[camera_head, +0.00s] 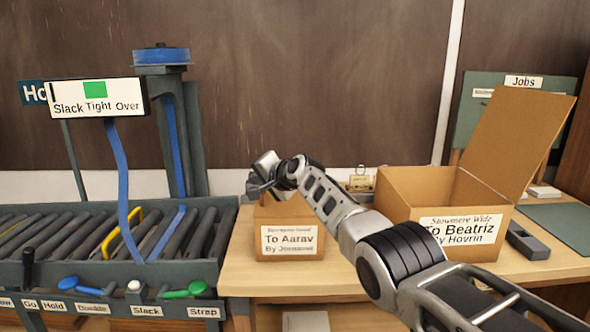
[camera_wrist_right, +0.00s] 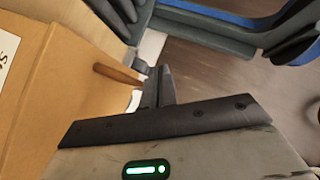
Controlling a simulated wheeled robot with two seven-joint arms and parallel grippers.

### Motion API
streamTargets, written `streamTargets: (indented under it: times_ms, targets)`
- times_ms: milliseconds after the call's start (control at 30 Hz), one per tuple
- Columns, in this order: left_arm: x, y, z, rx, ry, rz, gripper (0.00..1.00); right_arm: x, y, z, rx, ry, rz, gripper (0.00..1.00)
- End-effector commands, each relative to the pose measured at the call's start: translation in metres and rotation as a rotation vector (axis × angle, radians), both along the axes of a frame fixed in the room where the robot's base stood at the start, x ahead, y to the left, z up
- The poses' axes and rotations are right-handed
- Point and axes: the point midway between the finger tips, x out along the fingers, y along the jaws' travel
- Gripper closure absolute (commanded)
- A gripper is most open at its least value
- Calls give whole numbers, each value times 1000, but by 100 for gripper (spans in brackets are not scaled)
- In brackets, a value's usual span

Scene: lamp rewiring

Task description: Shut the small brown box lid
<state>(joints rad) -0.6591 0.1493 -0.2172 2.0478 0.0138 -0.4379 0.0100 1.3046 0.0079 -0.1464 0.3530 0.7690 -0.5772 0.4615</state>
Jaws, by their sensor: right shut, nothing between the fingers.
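The small brown box (camera_head: 289,246), labelled "To Aarav", stands on the wooden bench just right of the roller conveyor. My right gripper (camera_head: 259,188) is over the back left of its top, shut with nothing between the fingers. The gripper and arm hide much of the box's top, so I cannot tell how far its lid is open. In the right wrist view my shut fingers (camera_wrist_right: 158,88) show beside a brown edge; I cannot tell whether they touch it. Brown cardboard (camera_wrist_right: 50,105) fills the left of that view. My left gripper is out of view.
A larger brown box (camera_head: 400,190), labelled "To Beatriz", stands to the right with its lid (camera_head: 520,135) raised. My right arm passes in front of it. The roller conveyor (camera_head: 60,240) with levers and a blue strap (camera_head: 121,180) is on the left.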

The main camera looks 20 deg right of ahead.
Motion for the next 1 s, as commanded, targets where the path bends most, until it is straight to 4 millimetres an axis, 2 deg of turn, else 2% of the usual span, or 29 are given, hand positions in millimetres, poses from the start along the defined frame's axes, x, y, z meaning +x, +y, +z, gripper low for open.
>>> streamTargets:
  times_ms: [133,367,667,700,933,1000]
  targets:
    - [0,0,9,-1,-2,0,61,0,0,10,0,-1,0,100]
    - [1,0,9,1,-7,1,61,0,0,10,0,0,0,100]
    - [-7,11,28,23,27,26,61,-1,0,61,0,-1,-10,100]
    - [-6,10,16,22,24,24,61,-3,1,50,-1,-3,-8,100]
    - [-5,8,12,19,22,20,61,-17,8,63,-3,-5,-8,100]
    - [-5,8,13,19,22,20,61,-23,13,72,-2,-6,-7,100]
